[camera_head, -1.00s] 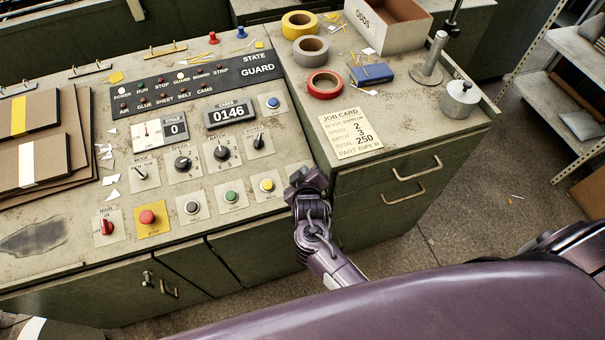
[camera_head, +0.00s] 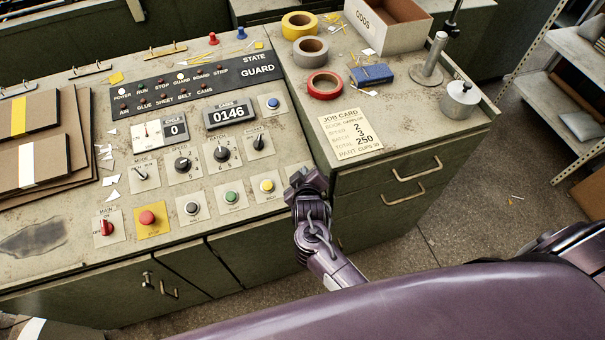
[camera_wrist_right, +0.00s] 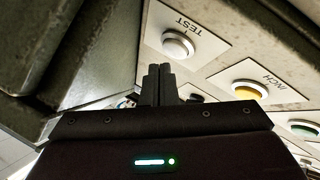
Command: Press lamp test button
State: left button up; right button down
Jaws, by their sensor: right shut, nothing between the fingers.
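The white button (camera_wrist_right: 178,43) labelled TEST sits on its own plate at the top of the right wrist view. It is not visible in the head view, where my right gripper (camera_head: 308,182) is over the front right corner of the console. In the right wrist view my right gripper (camera_wrist_right: 160,82) is shut and empty. Its fingertips show just below the TEST button in the picture, with a gap between them; I cannot tell the depth. The yellow INCH button (camera_wrist_right: 250,90) is beside it and also shows in the head view (camera_head: 267,185). My left gripper is not in view.
The sloped console (camera_head: 165,225) carries a green button (camera_head: 231,196), a dark grey button (camera_head: 192,208), a red stop button (camera_head: 147,217) and several knobs. A drawer cabinet (camera_head: 400,175) with a job card (camera_head: 350,133) and tape rolls stands close to the right.

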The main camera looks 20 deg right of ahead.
jog(key=shift+f, duration=0.1)
dwell(0.6)
jog(key=shift+w+f, duration=0.1)
jog(key=shift+f, duration=0.25)
jog(key=shift+w+f+b, duration=0.1)
jog(key=shift+f+b, duration=0.3)
jog(key=shift+f, duration=0.05)
dwell(0.6)
dwell(0.3)
jog(key=shift+s+r+p, duration=0.25)
jog(key=shift+r+p, duration=0.65)
jog(key=shift+p, duration=0.3)
jog(key=r+p, duration=0.2)
jog(key=s+r+p, duration=0.1)
jog(key=r+p, duration=0.1)
jog(key=p, duration=0.1)
jog(key=shift+s+r+p, duration=0.1)
jog(key=shift+r+p, duration=0.2)
jog(key=shift+r, duration=0.1)
